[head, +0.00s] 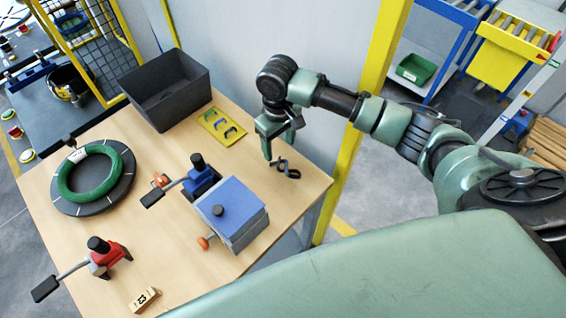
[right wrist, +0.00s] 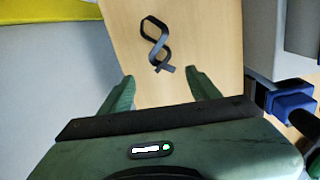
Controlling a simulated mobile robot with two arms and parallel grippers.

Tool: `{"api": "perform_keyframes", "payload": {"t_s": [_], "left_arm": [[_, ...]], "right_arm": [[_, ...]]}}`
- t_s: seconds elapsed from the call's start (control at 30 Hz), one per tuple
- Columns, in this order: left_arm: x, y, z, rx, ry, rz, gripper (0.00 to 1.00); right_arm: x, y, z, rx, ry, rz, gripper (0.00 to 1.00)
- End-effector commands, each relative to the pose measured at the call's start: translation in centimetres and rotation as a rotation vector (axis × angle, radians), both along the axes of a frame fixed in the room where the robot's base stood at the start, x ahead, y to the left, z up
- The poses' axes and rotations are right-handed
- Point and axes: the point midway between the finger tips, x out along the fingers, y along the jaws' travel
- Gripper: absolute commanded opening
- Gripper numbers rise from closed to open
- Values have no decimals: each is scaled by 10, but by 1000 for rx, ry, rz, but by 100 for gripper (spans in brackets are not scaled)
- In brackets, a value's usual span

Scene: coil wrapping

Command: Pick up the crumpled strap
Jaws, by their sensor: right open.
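The crumpled strap (head: 286,169) is a dark, twisted loop lying on the wooden table near its right edge. In the right wrist view the strap (right wrist: 156,42) lies ahead of the fingertips, with its loose ends nearest the gripper. My right gripper (head: 281,148) is open and empty, above the table just left of the strap in the head view. In the right wrist view its two green fingers (right wrist: 157,80) stand wide apart. The strap is not between them. My left gripper is not in view.
A blue-topped box (head: 232,210) and a blue clamp tool (head: 202,177) stand left of the strap. A yellow card (head: 221,126) and a dark bin (head: 166,88) are behind. A green coil (head: 89,174) lies far left. A yellow post (head: 364,120) rises beyond the table's right edge.

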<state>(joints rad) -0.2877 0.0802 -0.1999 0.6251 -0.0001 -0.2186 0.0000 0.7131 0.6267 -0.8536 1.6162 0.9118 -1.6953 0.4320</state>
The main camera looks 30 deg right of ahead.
Motion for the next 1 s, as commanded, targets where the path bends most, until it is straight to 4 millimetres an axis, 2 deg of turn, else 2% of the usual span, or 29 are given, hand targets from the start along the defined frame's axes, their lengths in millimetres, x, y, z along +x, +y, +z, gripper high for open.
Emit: {"api": "perform_keyframes", "payload": {"t_s": [0.03, 0.1, 0.23, 0.43, 0.6, 0.73, 0.77, 0.9, 0.97, 1.0], "left_arm": [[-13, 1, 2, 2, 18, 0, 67], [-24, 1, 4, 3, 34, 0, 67], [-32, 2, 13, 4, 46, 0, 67], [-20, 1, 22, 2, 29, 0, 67], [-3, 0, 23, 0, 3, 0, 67], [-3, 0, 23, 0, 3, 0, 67], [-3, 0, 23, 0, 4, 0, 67], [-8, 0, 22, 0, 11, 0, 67], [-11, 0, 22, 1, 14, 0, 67], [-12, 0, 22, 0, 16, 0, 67]], "right_arm": [[-1, 0, -6, 0, 3, -1, 62], [-2, 1, -13, 0, 3, 0, 62], [-5, 1, -28, -1, 4, 0, 62], [-7, 2, -58, -1, 2, 0, 62], [-6, 2, -66, -1, -1, 1, 62], [-6, 2, -66, -1, -1, 2, 62], [-6, 2, -66, -1, -1, 2, 59], [-6, 2, -65, -1, -1, 2, 20], [-6, 2, -65, -1, -1, 1, 3], [-6, 2, -65, -1, -1, 1, 0]]}}
